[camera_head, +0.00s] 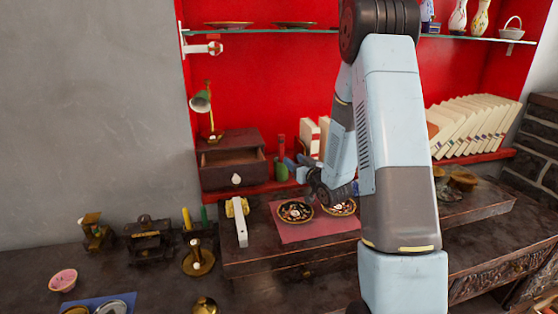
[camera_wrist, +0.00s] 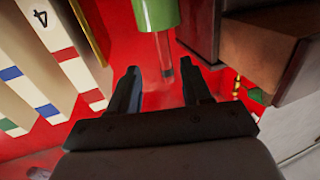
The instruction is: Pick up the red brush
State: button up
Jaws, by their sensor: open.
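A thin red upright thing (camera_head: 281,145), which seems to be the red brush, stands in a green holder (camera_head: 281,172) on the red shelf by the small wooden drawer box. In the wrist view, which looks upside down, the green holder (camera_wrist: 157,14) is at the top and a slim shaft (camera_wrist: 165,55) sticks out of it. My gripper (camera_head: 297,163) is beside the holder in the head view. In the wrist view my gripper (camera_wrist: 160,76) has its fingers apart, with the shaft's end at or near the gap. I cannot tell whether they touch.
The drawer box (camera_head: 230,160) stands close on the left, its drawer open. White books (camera_head: 310,134) stand close on the other side and show large in the wrist view (camera_wrist: 50,60). Plates (camera_head: 295,211) lie on a red mat (camera_head: 290,233) below.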

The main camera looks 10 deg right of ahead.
aim_at(281, 151)
jog(key=x, duration=0.9)
jog(key=shift+w+a, duration=0.3)
grip_shut()
